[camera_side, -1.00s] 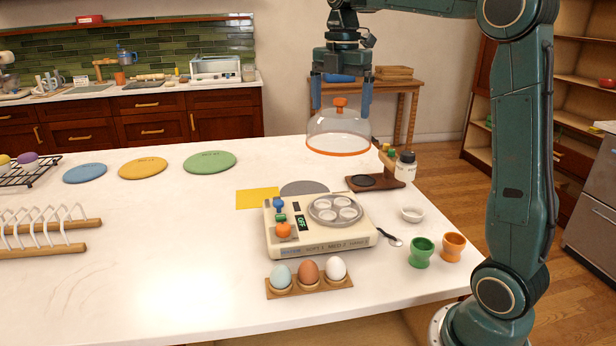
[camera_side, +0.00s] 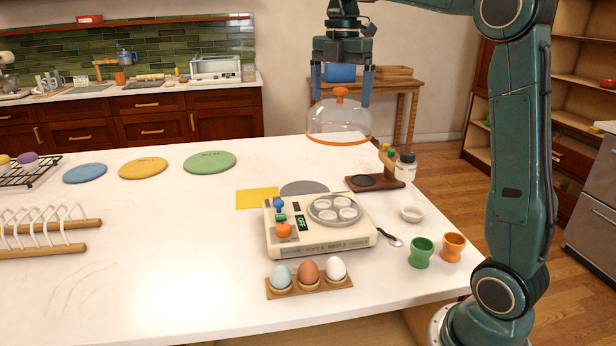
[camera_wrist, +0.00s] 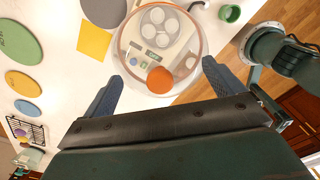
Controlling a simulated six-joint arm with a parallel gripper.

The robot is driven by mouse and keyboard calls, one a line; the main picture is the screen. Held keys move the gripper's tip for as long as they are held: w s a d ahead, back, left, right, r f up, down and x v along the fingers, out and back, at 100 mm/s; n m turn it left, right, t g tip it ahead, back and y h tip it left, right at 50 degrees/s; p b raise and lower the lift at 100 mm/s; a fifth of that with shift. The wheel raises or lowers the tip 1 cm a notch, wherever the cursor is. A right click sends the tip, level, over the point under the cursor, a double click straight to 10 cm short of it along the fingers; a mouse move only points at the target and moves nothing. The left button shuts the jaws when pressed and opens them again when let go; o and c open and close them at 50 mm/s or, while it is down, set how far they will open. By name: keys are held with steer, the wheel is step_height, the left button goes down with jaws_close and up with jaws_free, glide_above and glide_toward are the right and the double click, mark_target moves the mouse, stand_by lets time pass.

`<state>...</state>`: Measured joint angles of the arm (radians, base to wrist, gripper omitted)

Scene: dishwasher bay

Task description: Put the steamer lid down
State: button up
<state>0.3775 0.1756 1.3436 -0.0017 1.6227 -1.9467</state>
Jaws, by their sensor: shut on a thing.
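The steamer lid (camera_side: 325,126) is a clear dome with an orange rim and an orange knob (camera_side: 340,92). It hangs level in the air beyond the egg cooker (camera_side: 320,240), well above the counter. My gripper (camera_side: 341,100) holds it from above, with the blue fingers on either side of the knob. In the wrist view the lid (camera_wrist: 190,38) shows below the fingers, and the cooker shows through it. The cooker is uncovered, with its round egg tray (camera_side: 336,209) in sight. The finger contact is too small to make out.
A grey round mat (camera_side: 305,188) and a yellow square (camera_side: 257,198) lie behind the cooker. A dark wooden stand (camera_side: 392,184) and a white jar (camera_side: 405,168) stand to its right. An egg rack (camera_side: 310,288) sits in front. The left middle counter (camera_side: 190,230) is clear.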

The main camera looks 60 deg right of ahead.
steer(key=w+d+f, duration=0.5)
steer(key=w+f, duration=0.3)
steer(key=w+d+f, duration=0.5)
steer(key=w+f, duration=0.3)
steer(key=f, duration=0.1)
steer(key=shift+d+f, duration=0.2)
steer(key=shift+f, duration=3.65)
steer(key=shift+f, duration=0.15)
steer(key=o, duration=0.9)
steer(key=shift+o, duration=0.2)
step_height(320, 180, up, 12)
